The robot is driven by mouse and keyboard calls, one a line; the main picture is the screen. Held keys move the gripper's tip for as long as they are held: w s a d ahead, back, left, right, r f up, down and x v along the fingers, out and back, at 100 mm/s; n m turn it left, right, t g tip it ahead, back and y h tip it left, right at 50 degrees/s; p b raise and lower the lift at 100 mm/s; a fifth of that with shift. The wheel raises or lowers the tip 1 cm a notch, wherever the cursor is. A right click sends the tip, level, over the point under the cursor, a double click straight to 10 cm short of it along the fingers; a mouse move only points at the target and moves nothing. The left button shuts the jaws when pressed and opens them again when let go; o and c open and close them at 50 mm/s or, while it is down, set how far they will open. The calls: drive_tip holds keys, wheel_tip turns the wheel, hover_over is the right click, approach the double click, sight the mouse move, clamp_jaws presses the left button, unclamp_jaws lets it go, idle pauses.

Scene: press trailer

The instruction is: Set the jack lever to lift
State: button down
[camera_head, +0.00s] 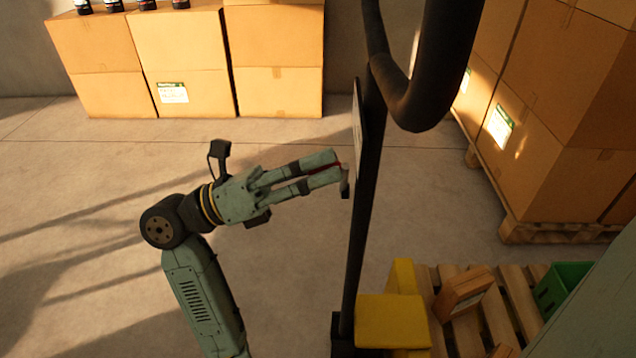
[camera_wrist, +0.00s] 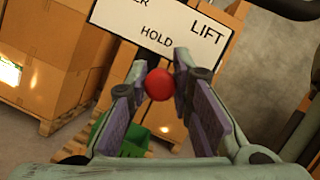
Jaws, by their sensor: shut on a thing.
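The jack lever ends in a round red knob (camera_wrist: 160,84), which sits between my gripper's two fingers in the wrist view. My gripper (camera_head: 340,167) is shut on it beside the dark upright post; only a thin bit of red shows between the fingers in the head view. A white label plate (camera_wrist: 155,30) carries the words HOLD and LIFT and a cut-off word ending in ER. In the wrist view the knob is just below HOLD, with LIFT up and to the right. The lever's stem is mostly hidden.
The dark post (camera_head: 362,220) with its thick curved handle (camera_head: 432,95) stands right of my arm. A yellow block (camera_head: 392,322), a wooden pallet and a green crate (camera_head: 562,285) are at lower right. Cardboard boxes stand at the back and right. The floor left is clear.

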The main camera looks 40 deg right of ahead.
drive_tip(key=m+g+b, duration=0.1)
drive_tip(key=m+b, duration=0.1)
drive_tip(key=s+a+f+m+g+b, duration=0.1)
drive_tip(key=m+b, duration=0.1)
drive_tip(key=b, duration=0.1)
drive_tip(key=m+y+b, duration=0.1)
drive_tip(key=b, duration=0.1)
drive_tip(key=shift+s+a+f+m+g, duration=0.15)
drive_tip(key=shift+s+m+g, duration=0.2)
drive_tip(key=shift+m+g, duration=0.05)
drive_tip(key=shift+b, duration=0.3)
drive_tip(key=c, duration=1.4)
unclamp_jaws()
drive_tip(key=v, duration=1.2)
